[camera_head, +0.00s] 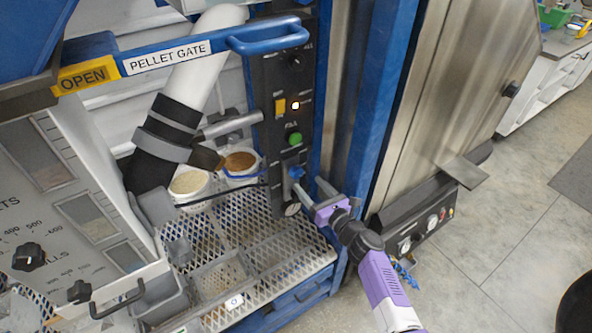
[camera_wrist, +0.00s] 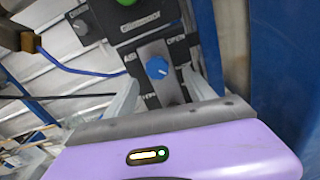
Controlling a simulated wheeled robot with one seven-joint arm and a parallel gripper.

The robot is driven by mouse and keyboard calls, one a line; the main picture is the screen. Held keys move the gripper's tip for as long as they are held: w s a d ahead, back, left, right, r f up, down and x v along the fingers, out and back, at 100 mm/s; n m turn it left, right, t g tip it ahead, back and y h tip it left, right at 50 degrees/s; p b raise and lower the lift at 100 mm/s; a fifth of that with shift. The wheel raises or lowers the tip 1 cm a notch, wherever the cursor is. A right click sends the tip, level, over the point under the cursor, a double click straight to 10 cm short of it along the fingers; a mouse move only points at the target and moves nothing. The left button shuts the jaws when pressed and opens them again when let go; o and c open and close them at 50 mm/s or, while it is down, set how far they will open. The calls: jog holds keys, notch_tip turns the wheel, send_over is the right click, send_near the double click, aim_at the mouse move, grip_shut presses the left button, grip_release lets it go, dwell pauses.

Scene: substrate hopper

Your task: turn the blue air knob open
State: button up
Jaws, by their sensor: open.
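The blue air knob (camera_head: 296,173) sits low on the black control panel in the head view. In the wrist view the blue air knob (camera_wrist: 157,68) is round, in front of a grey strip, with partly covered lettering around it that seems to read AIR and OPEN. My gripper (camera_head: 310,187) is just in front of the lower panel, coming from the lower right. In the wrist view my gripper (camera_wrist: 161,80) is open, with one finger on each side of the knob. The fingers look apart from it; I cannot tell the depth gap.
A green button (camera_head: 294,138) is above the knob, and a yellow switch (camera_head: 280,104) higher up. The blue pellet gate handle (camera_head: 268,36) crosses the panel's top. White tubs (camera_head: 189,186) stand left on a mesh shelf. A blue post (camera_head: 372,110) rises to the right.

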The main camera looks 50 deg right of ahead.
aim_at(299, 174)
jog(key=shift+w+r+m, duration=0.25)
jog(key=shift+w+m, duration=0.05)
jog(key=shift+w, duration=0.05)
jog(key=x, duration=0.7)
jog(key=shift+w, duration=0.2)
jog(key=shift+c, duration=0.4)
grip_shut()
jog(key=c, duration=1.3)
grip_release()
